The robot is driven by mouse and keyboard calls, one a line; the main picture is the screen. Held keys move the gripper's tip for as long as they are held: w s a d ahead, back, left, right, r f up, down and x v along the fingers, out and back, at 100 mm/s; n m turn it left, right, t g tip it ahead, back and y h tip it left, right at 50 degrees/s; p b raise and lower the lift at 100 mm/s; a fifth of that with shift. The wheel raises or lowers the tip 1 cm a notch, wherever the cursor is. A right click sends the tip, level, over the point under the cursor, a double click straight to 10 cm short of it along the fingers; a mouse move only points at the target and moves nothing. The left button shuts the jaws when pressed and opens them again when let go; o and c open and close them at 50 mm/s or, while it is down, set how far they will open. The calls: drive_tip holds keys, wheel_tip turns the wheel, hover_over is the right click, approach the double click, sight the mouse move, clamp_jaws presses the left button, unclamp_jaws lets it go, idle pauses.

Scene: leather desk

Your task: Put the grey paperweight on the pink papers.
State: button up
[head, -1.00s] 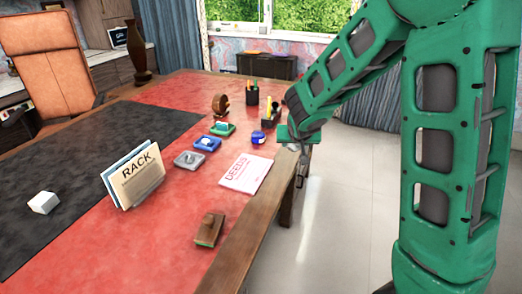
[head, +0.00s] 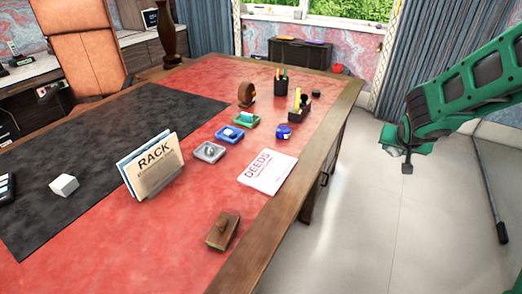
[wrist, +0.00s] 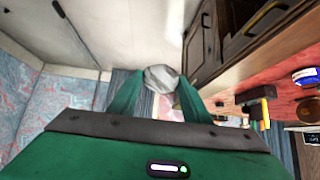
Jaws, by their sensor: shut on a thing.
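The pink papers (head: 266,172), marked DEEDS, lie flat on the red desk top near its right edge, with nothing on them. My gripper (head: 407,166) hangs to the right of the desk, over the floor and apart from the papers. In the wrist view my gripper (wrist: 160,88) is shut on a rounded, faceted grey thing, which looks like the grey paperweight (wrist: 160,76). In the head view the held thing is small and dark at the fingertips, and its shape is unclear.
Open floor (head: 370,225) lies right of the desk.

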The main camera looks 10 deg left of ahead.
drive_tip(key=shift+a, duration=0.1)
drive_tip(key=w+a+f+n+t+y, duration=0.1)
drive_tip(key=w+a+n+y, duration=0.1)
drive_tip(key=a, duration=0.8)
drive_tip(key=n+t+y, duration=0.2)
drive_tip(key=n+y, duration=0.3)
drive_tip(key=y, duration=0.4)
hover_over(261, 176)
drive_tip(key=f, duration=0.1)
drive_tip(key=shift+a+f, duration=0.1)
drive_tip(key=shift+f, duration=3)
drive_tip(key=shift+f, duration=0.6)
drive_tip(key=o, duration=1.3)
drive_tip(key=shift+f, duration=0.15)
